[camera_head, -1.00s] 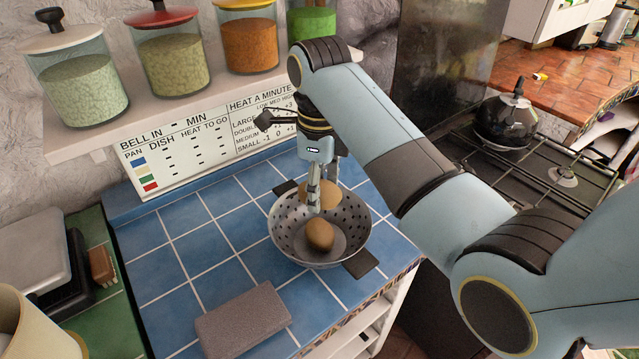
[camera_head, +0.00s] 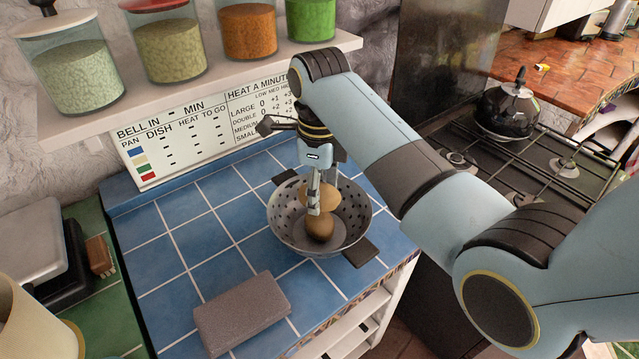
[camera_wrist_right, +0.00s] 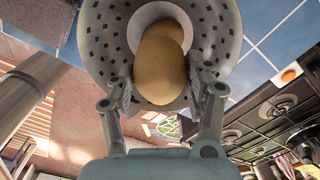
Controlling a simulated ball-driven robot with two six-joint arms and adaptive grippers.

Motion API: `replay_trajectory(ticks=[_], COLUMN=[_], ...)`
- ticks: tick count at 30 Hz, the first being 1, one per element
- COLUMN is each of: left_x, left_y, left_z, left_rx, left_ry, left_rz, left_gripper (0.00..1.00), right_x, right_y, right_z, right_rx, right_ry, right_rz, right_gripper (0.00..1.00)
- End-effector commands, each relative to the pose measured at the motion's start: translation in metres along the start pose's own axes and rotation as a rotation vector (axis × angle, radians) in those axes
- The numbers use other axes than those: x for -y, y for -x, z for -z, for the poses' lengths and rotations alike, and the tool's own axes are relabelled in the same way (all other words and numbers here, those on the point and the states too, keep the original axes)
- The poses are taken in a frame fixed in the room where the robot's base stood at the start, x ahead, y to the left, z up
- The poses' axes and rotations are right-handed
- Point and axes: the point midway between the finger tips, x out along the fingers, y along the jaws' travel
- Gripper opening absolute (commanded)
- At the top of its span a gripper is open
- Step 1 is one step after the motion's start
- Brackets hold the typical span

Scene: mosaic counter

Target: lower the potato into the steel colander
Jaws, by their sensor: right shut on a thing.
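The steel colander (camera_head: 352,217) stands on the blue tiled counter, with perforated walls and dark handles. A brown potato (camera_head: 320,230) lies on its bottom. My right gripper (camera_head: 315,205) points down over the colander, shut on a second, lighter tan potato (camera_head: 326,197). The held potato is at or just inside the colander's mouth, partly hidden by the fingers. In the right wrist view the held potato (camera_wrist_right: 160,72) sits between the fingers, overlapping the other potato (camera_wrist_right: 165,27) in front of the colander wall (camera_wrist_right: 105,40). Whether the two potatoes touch cannot be told. My left gripper is not in view.
A grey-brown block (camera_head: 242,312) lies on the counter (camera_head: 180,265) in front of the colander. Glass jars stand on a shelf (camera_head: 220,90) behind. A stove with a black kettle (camera_head: 506,110) is at the right. Blue tiles left of the colander are clear.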

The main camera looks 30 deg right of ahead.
Motion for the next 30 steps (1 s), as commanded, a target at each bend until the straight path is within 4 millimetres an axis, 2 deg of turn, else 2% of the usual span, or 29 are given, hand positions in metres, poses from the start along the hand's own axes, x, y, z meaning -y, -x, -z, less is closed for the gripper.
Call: replay_trajectory(ticks=[15,30], left_x=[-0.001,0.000], left_y=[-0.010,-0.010], left_z=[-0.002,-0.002], left_rx=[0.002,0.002], left_ry=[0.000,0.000], left_rz=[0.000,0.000], left_gripper=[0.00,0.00], right_x=[0.000,0.000], right_y=[-0.028,-0.030], right_z=[0.000,0.000], right_rx=[0.000,0.000], right_ry=[0.000,0.000], right_rz=[0.000,0.000], right_gripper=[0.16,0.16])
